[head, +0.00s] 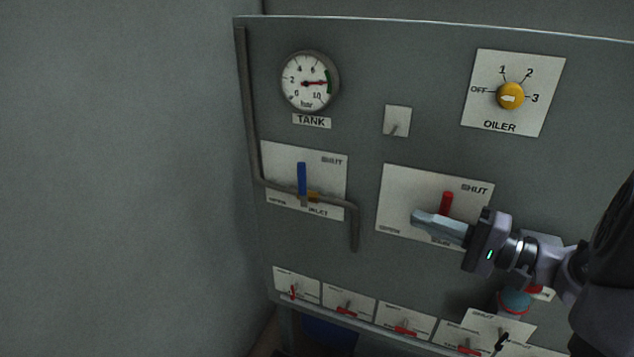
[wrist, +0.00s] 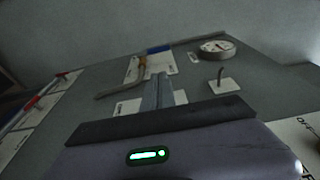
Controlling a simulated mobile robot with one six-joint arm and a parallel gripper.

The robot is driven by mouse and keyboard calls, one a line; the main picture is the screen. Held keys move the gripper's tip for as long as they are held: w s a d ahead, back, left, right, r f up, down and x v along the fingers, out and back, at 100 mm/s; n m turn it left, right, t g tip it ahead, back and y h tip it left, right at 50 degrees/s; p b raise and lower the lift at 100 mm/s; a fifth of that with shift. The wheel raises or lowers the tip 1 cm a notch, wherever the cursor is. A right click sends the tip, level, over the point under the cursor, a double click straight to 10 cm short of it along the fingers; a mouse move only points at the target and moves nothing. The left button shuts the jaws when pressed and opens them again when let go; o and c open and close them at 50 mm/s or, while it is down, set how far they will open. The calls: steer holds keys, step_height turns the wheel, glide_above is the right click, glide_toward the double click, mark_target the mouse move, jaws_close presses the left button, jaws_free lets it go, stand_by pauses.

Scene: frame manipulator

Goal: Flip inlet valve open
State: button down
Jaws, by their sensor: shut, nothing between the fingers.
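The inlet valve has a blue lever (head: 302,178) on a white plate (head: 331,177) marked INLET. The lever points straight up from its pivot, with SHUT lettered at the plate's upper right and a faint label at lower left. The blue lever (wrist: 158,48) also shows at the top of the wrist view, beyond my fingers. My gripper (head: 415,218) is shut and empty, in front of the red-lever plate and well to the right of the inlet lever. Its fingers (wrist: 158,90) lie together in the wrist view.
A pipe (head: 250,110) runs down the panel's left side and across the inlet plate. A red lever (head: 446,203) stands behind my gripper. The tank gauge (head: 310,81), a small toggle (head: 396,121) and the yellow oiler knob (head: 510,96) are above. Several small red levers line the bottom.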

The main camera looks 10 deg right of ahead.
mark_target(305, 178)
steer(key=b+x, duration=0.2)
steer(key=x, duration=2.1)
steer(key=shift+w+a, duration=0.25)
steer(key=shift+a, duration=0.05)
steer(key=shift+r, duration=0.1)
